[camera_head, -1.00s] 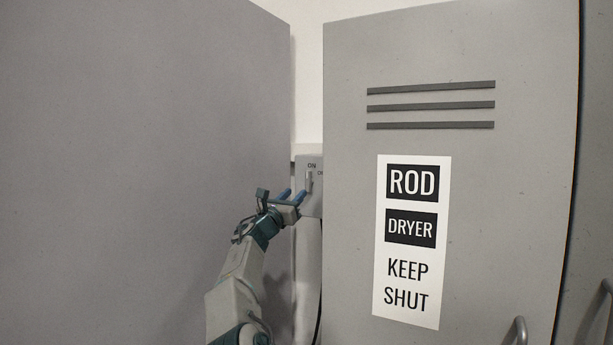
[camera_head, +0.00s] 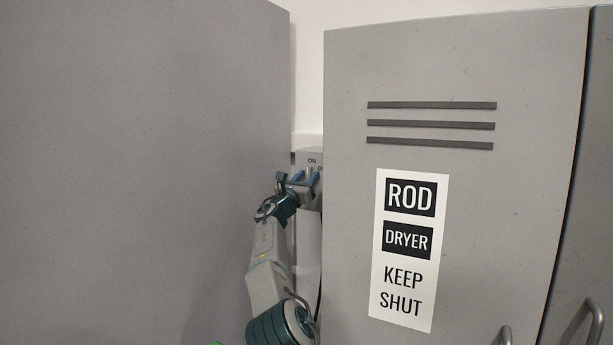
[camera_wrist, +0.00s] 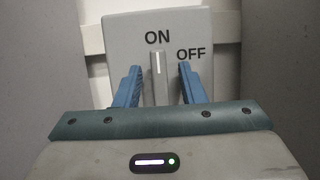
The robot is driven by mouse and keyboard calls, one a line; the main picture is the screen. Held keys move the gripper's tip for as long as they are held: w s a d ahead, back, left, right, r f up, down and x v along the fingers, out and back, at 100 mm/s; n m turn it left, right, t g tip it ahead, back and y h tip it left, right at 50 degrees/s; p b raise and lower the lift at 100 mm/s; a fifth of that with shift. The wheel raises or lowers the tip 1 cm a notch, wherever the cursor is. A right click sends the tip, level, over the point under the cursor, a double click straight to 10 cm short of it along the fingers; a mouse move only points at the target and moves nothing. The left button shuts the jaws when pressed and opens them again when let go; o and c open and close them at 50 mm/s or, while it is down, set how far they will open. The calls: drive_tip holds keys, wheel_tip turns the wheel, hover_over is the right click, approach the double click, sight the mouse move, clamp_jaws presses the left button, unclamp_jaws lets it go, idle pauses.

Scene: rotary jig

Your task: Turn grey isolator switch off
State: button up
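The grey isolator switch (camera_wrist: 120,35) is a box on the wall with ON at the top and OFF to the upper right. Its lever (camera_wrist: 159,75) stands upright, with its white line pointing at ON. My gripper (camera_wrist: 160,75) is open in the wrist view, with one blue finger on each side of the lever and a visible gap on both sides. In the head view the switch (camera_head: 312,157) shows in the gap between two grey cabinets, its right part hidden. My gripper (camera_head: 304,178) is in front of it and covers much of the lever.
A large grey panel (camera_head: 140,150) stands close on the left. A locker door (camera_head: 510,200) marked ROD DRYER KEEP SHUT stands on the right, with vents and a handle (camera_head: 502,335). Only a narrow gap lies between them. A dark cable hangs below the switch.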

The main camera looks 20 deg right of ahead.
clamp_jaws()
drive_tip(key=shift+r+m+g+h+p, duration=0.2)
drive_tip(key=shift+m+g+h+p, duration=0.25)
drive_tip(key=shift+m+p, duration=0.5)
drive_tip(key=shift+f+m+g+h, duration=0.25)
drive_tip(key=shift+m+g, duration=0.3)
drive_tip(key=shift+m, duration=0.7)
unclamp_jaws()
